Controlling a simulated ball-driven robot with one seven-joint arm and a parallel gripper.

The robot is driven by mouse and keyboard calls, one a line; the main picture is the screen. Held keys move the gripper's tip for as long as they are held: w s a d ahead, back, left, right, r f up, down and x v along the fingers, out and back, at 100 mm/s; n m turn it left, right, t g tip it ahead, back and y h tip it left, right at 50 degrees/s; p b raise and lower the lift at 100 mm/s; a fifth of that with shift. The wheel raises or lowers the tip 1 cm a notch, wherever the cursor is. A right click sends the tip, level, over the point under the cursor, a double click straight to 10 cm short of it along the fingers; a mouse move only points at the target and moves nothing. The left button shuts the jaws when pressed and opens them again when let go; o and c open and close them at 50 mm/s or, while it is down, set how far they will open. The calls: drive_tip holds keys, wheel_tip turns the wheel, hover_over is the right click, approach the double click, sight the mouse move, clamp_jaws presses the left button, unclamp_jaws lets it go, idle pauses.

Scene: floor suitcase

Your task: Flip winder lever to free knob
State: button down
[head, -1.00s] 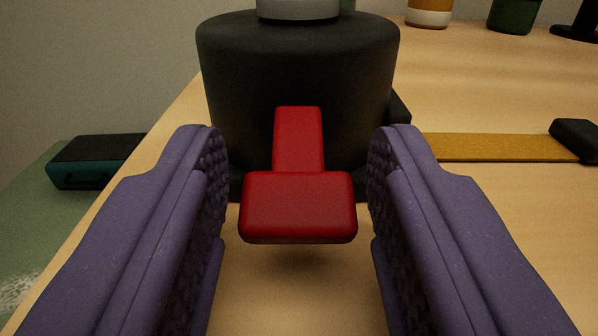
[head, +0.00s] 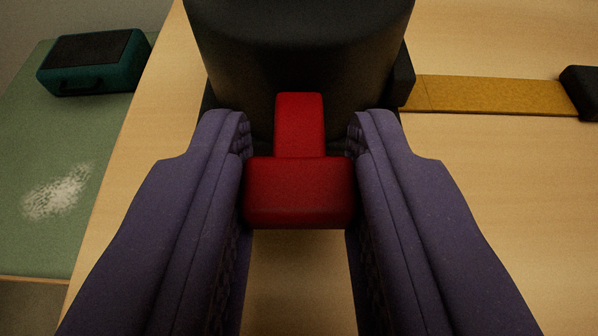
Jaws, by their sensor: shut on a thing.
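The red winder lever (head: 299,194) sticks out from the front of the black winder body (head: 300,50), with a narrow stem and a wider block at its near end. My gripper (head: 299,125) has its two purple fingers on either side of the lever, shut on the wide block. The fingertips reach close to the black body. The winder's knob is out of view above the top edge.
A yellow strap (head: 490,95) runs right from the winder to a black block (head: 582,92). A teal case (head: 95,65) lies on a lower green surface (head: 40,150) with a white powdery patch (head: 58,192). The wooden tabletop (head: 500,200) is clear at front right.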

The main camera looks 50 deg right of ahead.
drive_tip(key=r+g+y+p, duration=0.1)
drive_tip(key=y+p, duration=0.1)
drive_tip(key=p, duration=0.1)
drive_tip(key=shift+d+r, duration=0.1)
drive_tip(key=shift+g+y+p, duration=0.3)
drive_tip(key=shift+g+p, duration=0.1)
drive_tip(key=shift+w, duration=0.1)
drive_tip(key=c, duration=0.8)
unclamp_jaws()
drive_tip(key=shift+c, duration=0.2)
drive_tip(key=p+v, duration=0.2)
drive_tip(key=v, duration=0.5)
drive_tip(key=shift+a+r+p, duration=0.2)
drive_tip(key=shift+p, duration=0.15)
